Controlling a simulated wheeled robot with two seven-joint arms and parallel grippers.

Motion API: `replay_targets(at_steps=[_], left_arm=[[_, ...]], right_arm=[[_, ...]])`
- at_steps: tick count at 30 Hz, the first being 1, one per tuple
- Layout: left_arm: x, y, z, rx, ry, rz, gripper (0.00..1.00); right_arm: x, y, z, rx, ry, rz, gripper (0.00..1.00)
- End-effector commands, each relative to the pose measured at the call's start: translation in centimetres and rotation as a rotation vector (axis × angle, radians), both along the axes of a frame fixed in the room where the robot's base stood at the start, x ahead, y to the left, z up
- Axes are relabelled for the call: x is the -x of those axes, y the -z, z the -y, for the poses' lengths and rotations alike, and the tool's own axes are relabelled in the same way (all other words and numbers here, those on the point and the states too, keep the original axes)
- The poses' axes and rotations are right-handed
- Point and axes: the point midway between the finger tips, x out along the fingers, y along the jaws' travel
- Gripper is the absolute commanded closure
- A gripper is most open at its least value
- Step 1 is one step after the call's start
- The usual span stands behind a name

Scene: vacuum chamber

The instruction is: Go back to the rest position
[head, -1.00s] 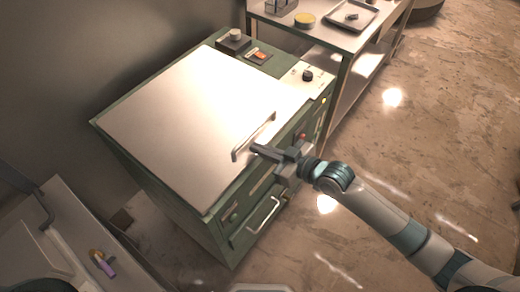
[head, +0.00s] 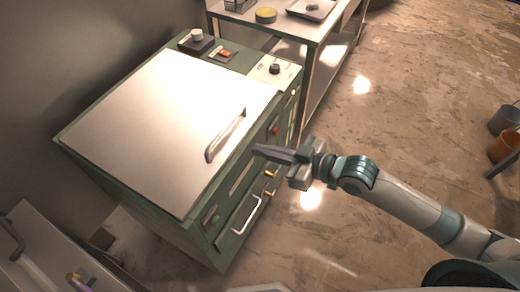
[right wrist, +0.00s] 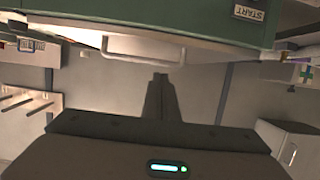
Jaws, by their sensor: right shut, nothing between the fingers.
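My right gripper (head: 262,150) is shut and empty in the head view. It hangs in the air in front of the green vacuum chamber cabinet (head: 215,258), to the right of the lid handle and apart from it. The chamber's pale lid (head: 140,120) looks closed, with its bar handle (head: 226,135) near the right edge. In the right wrist view the shut fingers (right wrist: 160,78) point toward a pale handle bar (right wrist: 143,50) below a green panel. My left gripper is not in view.
A metal table (head: 285,25) with a tray (head: 311,9) and a yellow round container (head: 266,15) stands behind the chamber. A grey bench (head: 45,235) is at the lower left. Buckets (head: 503,146) stand at the far right. The floor between is clear.

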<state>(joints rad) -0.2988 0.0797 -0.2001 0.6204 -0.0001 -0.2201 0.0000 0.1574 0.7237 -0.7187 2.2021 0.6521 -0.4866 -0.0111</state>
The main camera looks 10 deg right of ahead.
Motion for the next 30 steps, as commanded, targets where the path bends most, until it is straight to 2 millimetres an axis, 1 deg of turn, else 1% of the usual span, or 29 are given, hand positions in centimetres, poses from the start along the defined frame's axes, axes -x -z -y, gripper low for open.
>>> replay_targets(at_steps=[14,17,19,20,23,26,27,29,30], left_arm=[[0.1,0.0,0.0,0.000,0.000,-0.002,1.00],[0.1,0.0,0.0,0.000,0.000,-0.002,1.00],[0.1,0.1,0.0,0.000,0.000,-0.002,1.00],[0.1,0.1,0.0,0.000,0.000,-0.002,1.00],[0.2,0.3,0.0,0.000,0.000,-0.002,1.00],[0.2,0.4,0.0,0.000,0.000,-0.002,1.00],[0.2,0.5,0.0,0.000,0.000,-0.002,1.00],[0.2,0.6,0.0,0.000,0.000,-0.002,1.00],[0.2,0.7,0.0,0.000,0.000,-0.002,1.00]], right_arm=[[-0.1,0.0,0.0,0.000,0.001,-0.001,1.00],[-0.5,0.7,0.2,0.002,0.014,-0.005,1.00],[-1.1,1.7,0.6,0.008,0.035,-0.012,1.00],[-1.5,2.3,0.8,0.012,0.047,-0.015,1.00],[-3.1,5.1,2.1,0.029,0.103,-0.035,1.00],[-4.9,9.4,4.0,0.057,0.181,-0.066,1.00],[-5.5,11.4,5.0,0.072,0.215,-0.083,1.00],[-6.3,14.7,6.5,0.096,0.268,-0.110,1.00],[-6.5,17.0,7.5,0.113,0.303,-0.130,1.00]])
